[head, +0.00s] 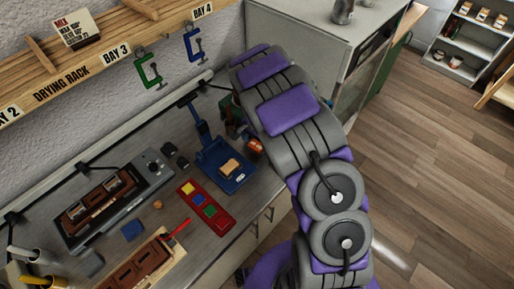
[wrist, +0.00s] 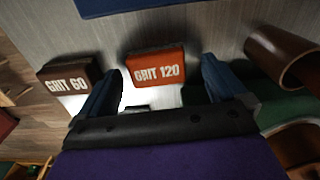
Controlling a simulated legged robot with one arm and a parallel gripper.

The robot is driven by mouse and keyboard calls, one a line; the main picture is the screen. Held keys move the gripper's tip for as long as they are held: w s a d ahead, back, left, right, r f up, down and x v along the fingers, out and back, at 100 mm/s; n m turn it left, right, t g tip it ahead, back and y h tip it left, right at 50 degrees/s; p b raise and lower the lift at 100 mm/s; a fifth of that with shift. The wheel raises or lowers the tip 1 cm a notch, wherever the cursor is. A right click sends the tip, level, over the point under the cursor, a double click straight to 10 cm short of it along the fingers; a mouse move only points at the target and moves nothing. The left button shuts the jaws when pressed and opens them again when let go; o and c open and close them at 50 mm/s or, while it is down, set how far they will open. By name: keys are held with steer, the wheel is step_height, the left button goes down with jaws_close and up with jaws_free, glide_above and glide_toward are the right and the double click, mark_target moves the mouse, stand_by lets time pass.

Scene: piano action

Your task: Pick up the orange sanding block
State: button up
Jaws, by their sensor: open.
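The orange sanding block (wrist: 156,68), marked "GRIT 120", lies on the grey bench top in the wrist view. My gripper (wrist: 163,70) is open, with one blue finger to the left of the block and the other to its right. The block shows between and beyond the fingers, and I see no contact. How high the fingers are above the bench is hard to tell.
A brown block (wrist: 68,84) marked "GRIT 60" lies left of the left finger. A brown tube (wrist: 283,55) and a green surface (wrist: 225,112) are at right. The bench holds a blue stand (head: 232,176) and a red tray (head: 215,218). Clamps (head: 148,70) hang behind.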

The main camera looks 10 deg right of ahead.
steer(key=shift+a+f, duration=0.5)
steer(key=shift+f, duration=0.05)
steer(key=shift+d, duration=0.85)
steer(key=shift+c, duration=1)
steer(key=shift+d, duration=0.35)
steer(key=c, duration=0.3)
steer(key=shift+a, duration=1)
steer(key=c, duration=0.6)
steer(key=shift+d, duration=0.4)
steer(key=shift+d+r, duration=0.35)
steer(key=shift+r, duration=0.1)
steer(key=r, duration=0.1)
steer(key=r+p, duration=0.1)
steer(key=r, duration=0.1)
steer(key=shift+s+a, duration=0.1)
steer(key=shift+a, duration=0.1)
steer(key=s+d, duration=0.2)
steer(key=s, duration=0.2)
steer(key=s+d+p, duration=0.1)
steer(key=s+d, duration=0.1)
steer(key=s, duration=0.2)
steer(key=s+d+r, duration=0.1)
steer(key=s+d, duration=0.1)
steer(key=s, duration=0.2)
steer(key=shift+s+d, duration=0.4)
steer(key=shift+s+d+r, duration=0.1)
steer(key=shift+s+d, duration=0.4)
steer(key=shift+d, duration=0.05)
